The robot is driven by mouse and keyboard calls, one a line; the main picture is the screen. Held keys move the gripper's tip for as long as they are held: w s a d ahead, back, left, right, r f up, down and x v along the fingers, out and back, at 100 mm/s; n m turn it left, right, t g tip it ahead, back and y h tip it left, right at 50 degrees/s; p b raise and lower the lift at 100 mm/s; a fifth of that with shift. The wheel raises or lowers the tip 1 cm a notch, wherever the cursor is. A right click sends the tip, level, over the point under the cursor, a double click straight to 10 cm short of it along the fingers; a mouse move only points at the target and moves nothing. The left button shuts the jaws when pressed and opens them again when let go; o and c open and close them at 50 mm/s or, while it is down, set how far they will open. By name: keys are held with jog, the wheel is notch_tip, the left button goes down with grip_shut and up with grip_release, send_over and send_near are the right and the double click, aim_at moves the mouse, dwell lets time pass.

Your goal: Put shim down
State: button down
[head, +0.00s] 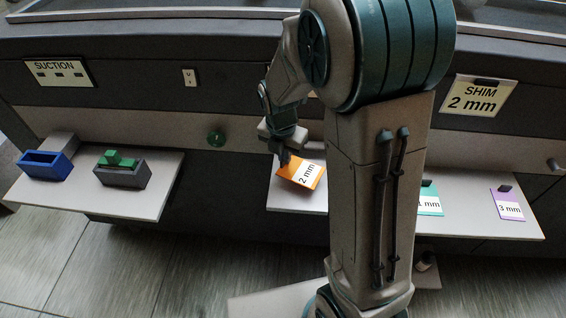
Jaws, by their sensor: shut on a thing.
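An orange shim (303,172) labelled "2 mm" is in the head view, left of my arm column. My gripper (284,160) is shut on its upper left part. The shim is tilted over the left part of the right shelf (455,222); I cannot tell whether it touches the shelf. The fingertips are small and dark, so the grip itself is hard to see.
A teal "1 mm" shim (429,200) and a purple "3 mm" shim (508,204) lie on the right shelf, the teal one partly hidden by my arm. The left shelf (150,200) holds a blue holder (45,166) and a grey holder with a green block (122,170). A sign (480,97) reads "SHIM 2 mm".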

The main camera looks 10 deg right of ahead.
aim_at(283, 166)
jog(key=shift+a+f, duration=0.2)
jog(key=shift+f, duration=1.95)
jog(key=shift+f, duration=0.15)
jog(key=c, duration=1.6)
grip_release()
